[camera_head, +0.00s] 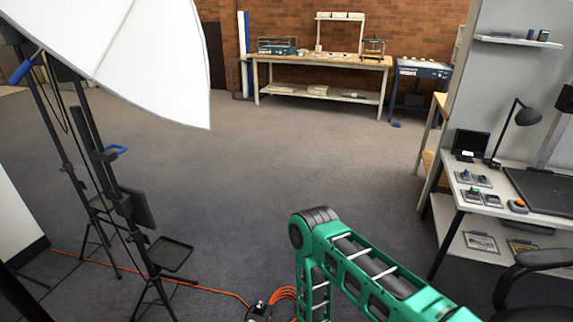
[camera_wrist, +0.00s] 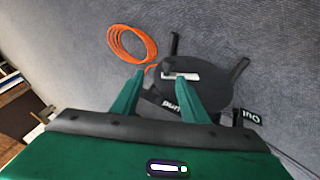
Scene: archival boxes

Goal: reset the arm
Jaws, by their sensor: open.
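My arm (camera_head: 375,265), green with black joints, is bent at the lower middle of the head view. My gripper is out of the head view. In the wrist view my gripper (camera_wrist: 158,82) shows two green fingers standing apart with nothing between them. The fingers point toward the grey carpet and a dark round-topped thing (camera_wrist: 205,82) with short legs, beyond the fingertips. I cannot tell its distance from them.
A white umbrella (camera_head: 140,50) and black stands (camera_head: 160,255) are at left. An orange cable (camera_wrist: 132,43) lies on the floor. A desk with a lamp (camera_head: 528,116) is at right. A workbench (camera_head: 320,60) stands at the back. The middle carpet (camera_head: 270,150) is clear.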

